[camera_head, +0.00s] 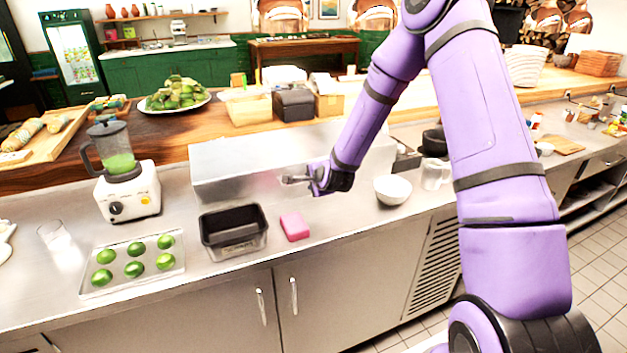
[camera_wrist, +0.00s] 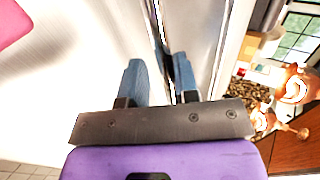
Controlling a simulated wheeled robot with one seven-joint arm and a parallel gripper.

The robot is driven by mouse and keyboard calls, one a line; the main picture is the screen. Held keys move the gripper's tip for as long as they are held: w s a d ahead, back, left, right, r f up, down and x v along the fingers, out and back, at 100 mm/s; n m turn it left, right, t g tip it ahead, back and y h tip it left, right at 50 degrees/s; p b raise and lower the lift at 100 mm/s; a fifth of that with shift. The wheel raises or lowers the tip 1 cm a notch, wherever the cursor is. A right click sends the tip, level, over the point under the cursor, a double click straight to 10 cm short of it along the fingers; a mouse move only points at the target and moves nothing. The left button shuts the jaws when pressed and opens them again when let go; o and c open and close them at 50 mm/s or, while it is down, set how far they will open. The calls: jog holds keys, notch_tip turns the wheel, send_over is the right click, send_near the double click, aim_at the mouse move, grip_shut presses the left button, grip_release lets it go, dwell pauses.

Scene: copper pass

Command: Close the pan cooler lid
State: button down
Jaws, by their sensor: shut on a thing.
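The pan cooler (camera_head: 232,172) is a long stainless steel box at the back of the steel counter, in the middle of the head view. Its top (camera_head: 270,143) is a plain steel panel; I cannot tell how far the lid stands open. My gripper (camera_head: 290,180) is at the cooler's front side, right of its middle. In the wrist view, the two blue-grey fingers of my gripper (camera_wrist: 158,65) stand on either side of a thin shiny metal edge and are closed on it. It looks like part of the cooler lid. The exact contact is partly hidden.
A black pan (camera_head: 233,229), a pink sponge (camera_head: 295,227) and a white bowl (camera_head: 392,190) stand in front of and beside the cooler. A blender (camera_head: 125,180) and a lime tray (camera_head: 133,285) are at left. Boxes (camera_head: 293,105) line the wooden ledge behind.

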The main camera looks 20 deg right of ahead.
jog(key=c, duration=1.1)
grip_release()
jog(key=shift+s+d+f, duration=0.1)
jog(key=shift+s+f, duration=0.1)
jog(key=shift+f, duration=0.25)
jog(key=shift+s+d+f, duration=0.1)
jog(key=shift+s+f, duration=0.1)
jog(key=shift+f, duration=0.2)
jog(key=shift+a, duration=0.1)
jog(key=shift+r, duration=0.1)
jog(key=shift+s+r, duration=0.25)
jog(key=shift+s, duration=0.1)
jog(key=v, duration=0.9)
jog(key=shift+s+r, duration=0.15)
jog(key=shift+r, duration=0.35)
